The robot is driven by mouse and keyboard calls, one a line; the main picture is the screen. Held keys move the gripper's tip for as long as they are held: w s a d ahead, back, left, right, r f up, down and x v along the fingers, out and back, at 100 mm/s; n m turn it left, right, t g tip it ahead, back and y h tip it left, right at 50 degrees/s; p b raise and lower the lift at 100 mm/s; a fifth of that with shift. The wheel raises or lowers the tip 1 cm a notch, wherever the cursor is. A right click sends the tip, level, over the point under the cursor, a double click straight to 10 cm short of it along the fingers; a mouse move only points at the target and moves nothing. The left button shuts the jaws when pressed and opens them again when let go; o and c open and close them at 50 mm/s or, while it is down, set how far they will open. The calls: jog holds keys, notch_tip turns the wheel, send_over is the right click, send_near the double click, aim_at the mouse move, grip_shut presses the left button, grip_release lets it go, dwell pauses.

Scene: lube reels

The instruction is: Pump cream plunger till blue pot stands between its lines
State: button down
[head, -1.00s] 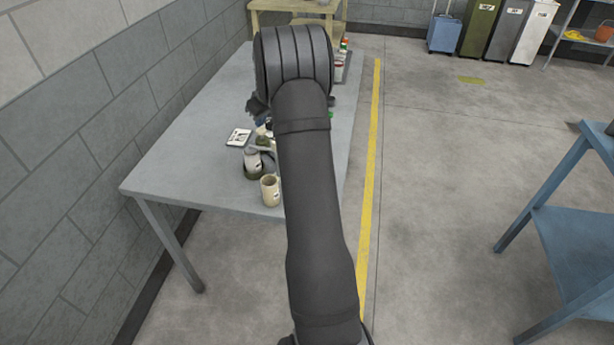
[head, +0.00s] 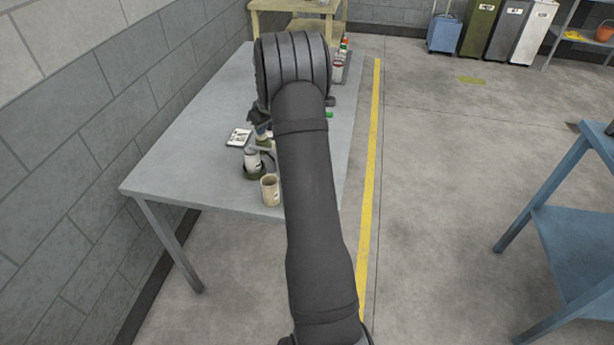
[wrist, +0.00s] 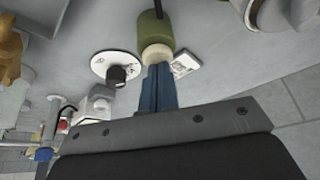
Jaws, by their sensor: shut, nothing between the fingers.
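In the wrist view my gripper (wrist: 158,72) is shut and empty. Its blue fingertips are at the cream end (wrist: 157,56) of an olive-green cylinder (wrist: 151,31), which I take to be the cream plunger. I cannot tell whether they touch or press it. In the head view my arm hides most of the gripper and the plunger area. I cannot make out a blue pot or its lines in either view.
A white card (head: 239,137) lies on the grey table (head: 185,165). A white disc with a black knob (wrist: 118,74) is beside my fingers. Bottles (head: 339,66) stand farther back.

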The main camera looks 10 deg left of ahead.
notch_tip(320, 180, up, 8)
jog(key=shift+f, duration=0.25)
dwell(0.6)
dwell(1.1)
jog(key=shift+f, duration=2.65)
